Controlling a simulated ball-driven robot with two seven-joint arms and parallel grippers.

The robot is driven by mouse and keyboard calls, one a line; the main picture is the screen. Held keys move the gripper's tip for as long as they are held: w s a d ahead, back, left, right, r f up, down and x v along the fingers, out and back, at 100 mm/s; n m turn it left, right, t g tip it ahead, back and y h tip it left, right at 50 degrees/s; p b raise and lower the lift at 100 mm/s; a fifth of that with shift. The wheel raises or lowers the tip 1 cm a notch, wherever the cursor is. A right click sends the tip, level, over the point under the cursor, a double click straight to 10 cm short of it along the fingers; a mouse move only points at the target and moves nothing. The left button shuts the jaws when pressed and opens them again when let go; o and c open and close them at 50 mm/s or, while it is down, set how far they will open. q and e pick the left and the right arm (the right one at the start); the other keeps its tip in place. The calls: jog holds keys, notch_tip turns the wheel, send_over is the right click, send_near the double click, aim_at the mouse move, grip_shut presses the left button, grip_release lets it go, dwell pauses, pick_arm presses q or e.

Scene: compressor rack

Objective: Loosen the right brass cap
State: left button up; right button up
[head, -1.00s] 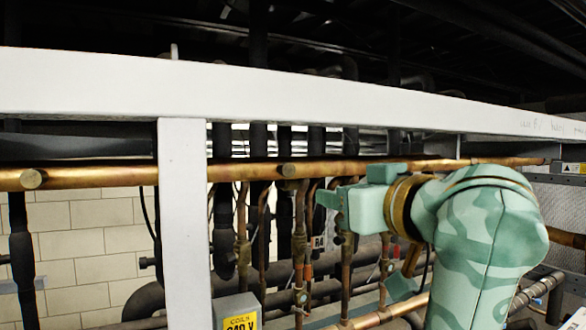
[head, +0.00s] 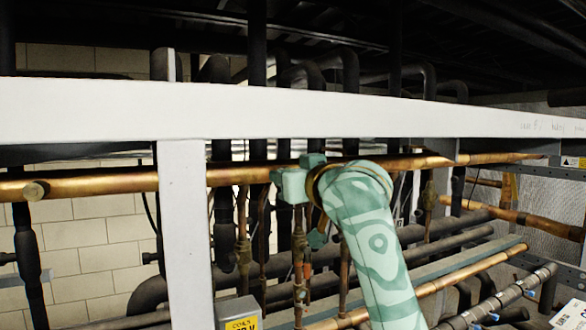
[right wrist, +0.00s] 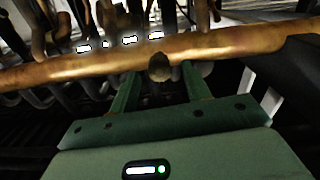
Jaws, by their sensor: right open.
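The right brass cap (right wrist: 158,67) is a small round stub on the front of the horizontal copper pipe (right wrist: 230,42). In the right wrist view it sits between the tips of my right gripper's two green fingers (right wrist: 160,76), with a gap visible on each side. My right gripper (head: 282,178) is open and close in front of the pipe (head: 100,183) in the head view, where it hides the right cap. The left brass cap (head: 36,190) shows on the same pipe at the far left. My left gripper is out of view.
A white horizontal beam (head: 300,110) runs above the pipe. A white post (head: 185,230) stands left of my right gripper. Dark insulated pipes and thin copper lines stand behind. A yellow-labelled box (head: 238,312) is below.

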jog(key=shift+w, duration=0.1)
jog(key=c, duration=1)
jog(key=shift+n, duration=0.3)
jog(key=shift+a+n, duration=0.1)
jog(key=shift+n, duration=3)
jog(key=o, duration=1)
